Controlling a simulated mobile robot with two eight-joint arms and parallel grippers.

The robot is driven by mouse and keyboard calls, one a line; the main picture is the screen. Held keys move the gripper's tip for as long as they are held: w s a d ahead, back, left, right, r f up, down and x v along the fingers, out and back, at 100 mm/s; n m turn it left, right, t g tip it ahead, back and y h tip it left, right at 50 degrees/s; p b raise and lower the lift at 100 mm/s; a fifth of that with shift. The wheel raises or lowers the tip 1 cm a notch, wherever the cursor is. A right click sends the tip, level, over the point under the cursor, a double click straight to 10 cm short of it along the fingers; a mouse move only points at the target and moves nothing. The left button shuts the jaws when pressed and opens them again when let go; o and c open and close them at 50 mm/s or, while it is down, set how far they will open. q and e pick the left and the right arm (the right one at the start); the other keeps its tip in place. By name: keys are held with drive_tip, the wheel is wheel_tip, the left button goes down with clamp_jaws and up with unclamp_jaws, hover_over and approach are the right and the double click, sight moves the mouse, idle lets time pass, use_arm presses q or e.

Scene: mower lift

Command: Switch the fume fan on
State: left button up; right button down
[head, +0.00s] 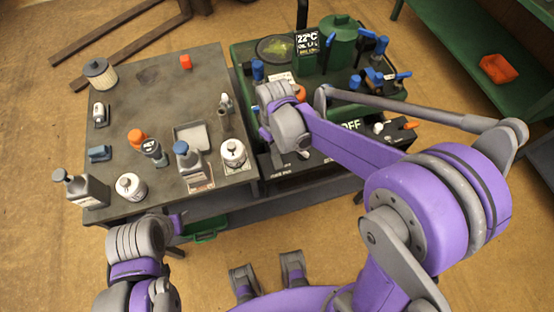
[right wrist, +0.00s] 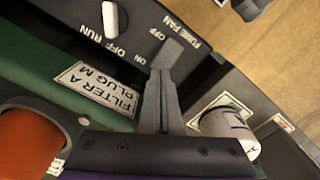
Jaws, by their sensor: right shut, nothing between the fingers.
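The fume fan switch (right wrist: 174,52) is a small grey piece on the black control panel (right wrist: 200,72), between the printed ON and OFF marks and the FUME FAN label. My right gripper (right wrist: 163,76) is shut and empty, with its tips right at the switch; I cannot tell whether they touch. The tips cover part of the switch, so its position is unclear. In the head view my right gripper (head: 299,153) is over the panel's front part and hides the switch. My left gripper (head: 176,222) is low at the left, before the grey table; its fingers do not show clearly.
A white RUN/OFF knob (right wrist: 114,20) sits near the switch. An orange-red round part (right wrist: 28,143) and a white cylinder (right wrist: 230,135) flank my right fingers. The grey table (head: 150,80) at left holds several bottles and cans. A green tank (head: 338,42) stands behind the panel.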

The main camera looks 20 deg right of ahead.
drive_tip(key=shift+f+b, duration=0.9)
drive_tip(key=shift+f, duration=0.25)
idle(0.6)
drive_tip(key=shift+r, duration=0.1)
drive_tip(key=shift+r+p, duration=2.35)
drive_tip(key=shift+r, duration=1.15)
drive_tip(key=s+d+r+m+t, duration=0.2)
drive_tip(key=s+d+r+m, duration=0.1)
drive_tip(key=s, duration=0.4)
drive_tip(key=s+d+r+m+t+p, duration=0.1)
drive_tip(key=s+d+r+m+t, duration=0.2)
drive_tip(key=s, duration=0.4)
drive_tip(key=shift+d, duration=0.3)
